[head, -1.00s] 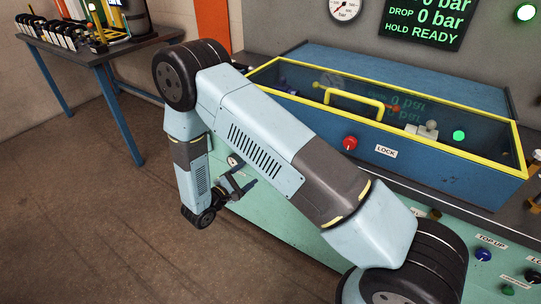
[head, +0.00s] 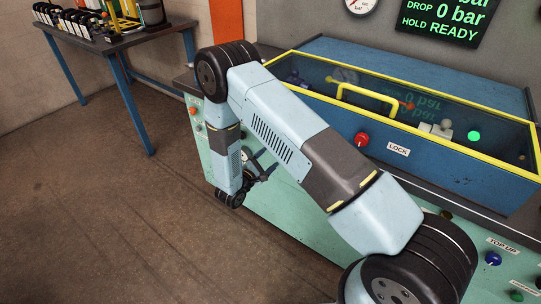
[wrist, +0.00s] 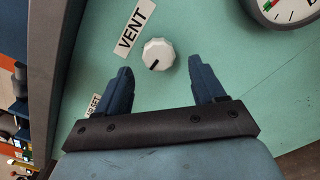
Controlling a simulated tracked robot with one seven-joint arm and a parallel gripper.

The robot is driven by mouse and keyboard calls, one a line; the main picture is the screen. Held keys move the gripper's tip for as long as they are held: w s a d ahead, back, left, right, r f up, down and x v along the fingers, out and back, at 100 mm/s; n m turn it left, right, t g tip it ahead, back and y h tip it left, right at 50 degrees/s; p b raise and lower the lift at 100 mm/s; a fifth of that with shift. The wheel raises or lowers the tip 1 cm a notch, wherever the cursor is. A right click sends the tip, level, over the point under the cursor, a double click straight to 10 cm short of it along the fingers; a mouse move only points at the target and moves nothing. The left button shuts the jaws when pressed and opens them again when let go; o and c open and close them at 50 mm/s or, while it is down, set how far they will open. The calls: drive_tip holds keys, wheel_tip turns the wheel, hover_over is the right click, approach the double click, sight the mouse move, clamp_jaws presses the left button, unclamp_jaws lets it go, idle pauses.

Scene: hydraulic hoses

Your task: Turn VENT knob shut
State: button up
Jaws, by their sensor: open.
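The VENT knob (wrist: 158,54) is a white ribbed dial on the green panel in the wrist view, with a dark pointer mark toward its lower left. The VENT label (wrist: 132,27) is beside it, above and to the left. My gripper (wrist: 160,77) is open and empty, its two dark blue fingers pointing at the panel. The knob lies just ahead of the gap between the fingertips, with no visible contact. In the head view my gripper (head: 262,178) is low by the front of the green bench, and my arm hides the knob.
A round gauge (wrist: 285,10) is right of the knob in the wrist view. The yellow-framed case (head: 420,165) sits on the bench with a red LOCK knob (head: 361,139) on its front. A blue table (head: 130,42) stands at left. The floor (head: 110,190) is clear.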

drive_tip(key=shift+x, duration=1.8)
